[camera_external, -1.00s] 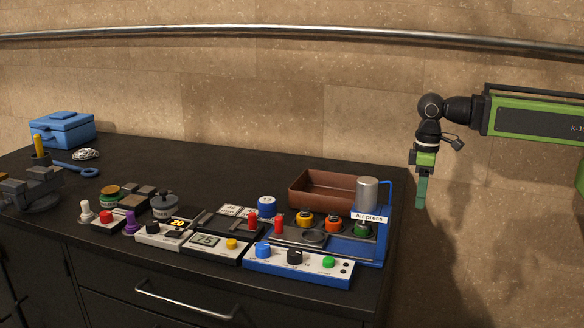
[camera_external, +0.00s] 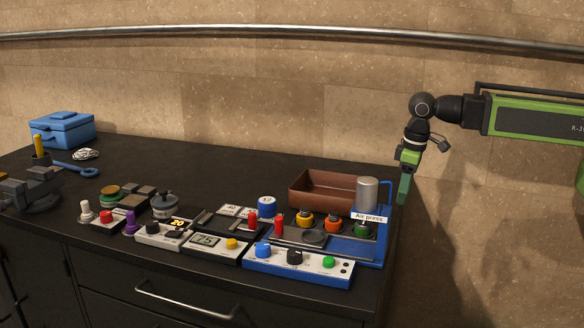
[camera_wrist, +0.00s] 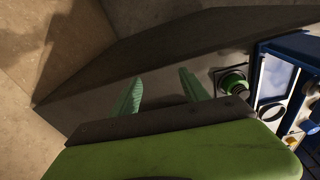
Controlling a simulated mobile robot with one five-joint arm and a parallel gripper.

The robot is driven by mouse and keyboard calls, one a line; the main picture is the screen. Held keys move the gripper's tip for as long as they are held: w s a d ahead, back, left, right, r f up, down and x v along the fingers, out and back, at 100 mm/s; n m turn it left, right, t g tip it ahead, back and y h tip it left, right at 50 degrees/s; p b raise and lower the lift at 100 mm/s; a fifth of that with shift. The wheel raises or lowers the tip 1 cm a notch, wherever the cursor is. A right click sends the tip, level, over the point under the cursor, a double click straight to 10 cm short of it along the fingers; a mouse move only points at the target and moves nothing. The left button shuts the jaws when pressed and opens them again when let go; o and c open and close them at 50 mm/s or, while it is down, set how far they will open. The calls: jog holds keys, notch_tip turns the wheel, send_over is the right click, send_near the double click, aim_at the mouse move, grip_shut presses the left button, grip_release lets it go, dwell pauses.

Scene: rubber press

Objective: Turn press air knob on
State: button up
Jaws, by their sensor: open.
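The air press (camera_external: 373,247) is a blue frame with a silver cylinder (camera_external: 367,194) and an "Air press" label, at the right end of the bench. In front of it a white-faced control panel (camera_external: 312,270) carries a blue knob (camera_external: 263,250), a black knob (camera_external: 294,257) and a green button (camera_external: 328,262). I cannot read which one is the air knob. My gripper (camera_external: 402,194) points down, open and empty, right of the press and apart from the panel. In the wrist view its two green fingers (camera_wrist: 160,80) stand apart with nothing between them.
A brown tray (camera_external: 314,193) stands behind the press. Orange and green-topped pieces (camera_external: 333,224) sit beside the cylinder. A green round part (camera_wrist: 233,82) shows right of my fingers in the wrist view. Switches and small devices crowd the bench to the left.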

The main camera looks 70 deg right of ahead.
jog(key=w+a+r+t+p, duration=0.1)
jog(key=w+a+r+p, duration=0.1)
jog(key=w, duration=0.5)
jog(key=w+a+r+t+p, duration=0.1)
jog(key=w+a+r, duration=0.15)
jog(key=w, duration=0.35)
notch_tip(320, 180, up, 10)
jog(key=n+t+p, duration=0.1)
jog(key=n+p, duration=0.2)
jog(key=p, duration=0.6)
send_over(264, 246)
jog(key=s, duration=0.7)
jog(key=shift+y, duration=0.3)
jog(key=b+x, duration=0.5)
jog(key=x, duration=0.1)
jog(key=b+x, duration=0.5)
jog(key=x, duration=0.1)
jog(key=b+x, duration=0.6)
jog(key=shift+w+d+r, duration=0.1)
jog(key=shift+w+d, duration=0.05)
jog(key=shift+d, duration=0.1)
jog(key=shift+r, duration=0.1)
grip_shut()
